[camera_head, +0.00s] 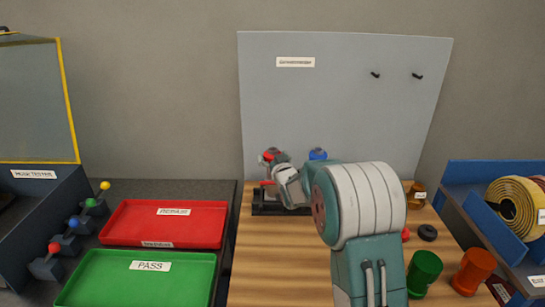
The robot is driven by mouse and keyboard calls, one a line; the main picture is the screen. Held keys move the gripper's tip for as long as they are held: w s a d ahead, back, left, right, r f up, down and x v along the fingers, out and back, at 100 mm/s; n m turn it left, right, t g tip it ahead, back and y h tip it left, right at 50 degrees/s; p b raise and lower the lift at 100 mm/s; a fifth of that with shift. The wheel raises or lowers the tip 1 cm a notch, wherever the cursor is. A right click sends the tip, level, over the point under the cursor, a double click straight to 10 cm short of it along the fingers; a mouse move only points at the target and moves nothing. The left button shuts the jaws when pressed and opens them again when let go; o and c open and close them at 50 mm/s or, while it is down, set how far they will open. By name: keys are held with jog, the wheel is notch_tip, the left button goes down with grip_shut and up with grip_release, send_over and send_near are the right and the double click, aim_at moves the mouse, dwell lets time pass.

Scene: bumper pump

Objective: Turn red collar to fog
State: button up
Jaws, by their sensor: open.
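A red part (271,153), which looks like the red collar, stands at the back of the wooden bench in front of the grey board. My gripper (274,161) is right at it, coming from the front right. The gripper is open. My wrist and the small size hide whether the fingers touch or surround the collar. Any fog marking is too small to read. A blue-topped part (318,154) stands to its right, its lower portion hidden by my arm. A dark holder (263,208) sits below the gripper, partly covered by my wrist.
Red (185,225) and green (122,278) trays lie at left, beside coloured-knob levers (75,224). Green (425,270) and orange (474,268) cups and a black ring (427,232) stand at right, near a blue rack (480,180) with hose (520,208). The bench's front left is clear.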

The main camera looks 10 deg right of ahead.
jog(key=c, duration=1)
jog(key=shift+n+y, duration=0.3)
jog(key=shift+y, duration=0.2)
jog(key=shift+d+n+g+y, duration=0.1)
jog(key=shift+n+g+y, duration=0.8)
jog(key=shift+n+y, duration=1.2)
jog(key=shift+n+g+y, duration=0.55)
jog(key=shift+g+y, duration=0.1)
jog(key=shift+y, duration=0.5)
jog(key=shift+n+g+y, duration=0.55)
jog(key=shift+g+y, duration=0.1)
jog(key=shift+y, duration=0.5)
jog(key=shift+n+g+y, duration=0.3)
jog(key=shift+y, duration=0.1)
jog(key=o, duration=1)
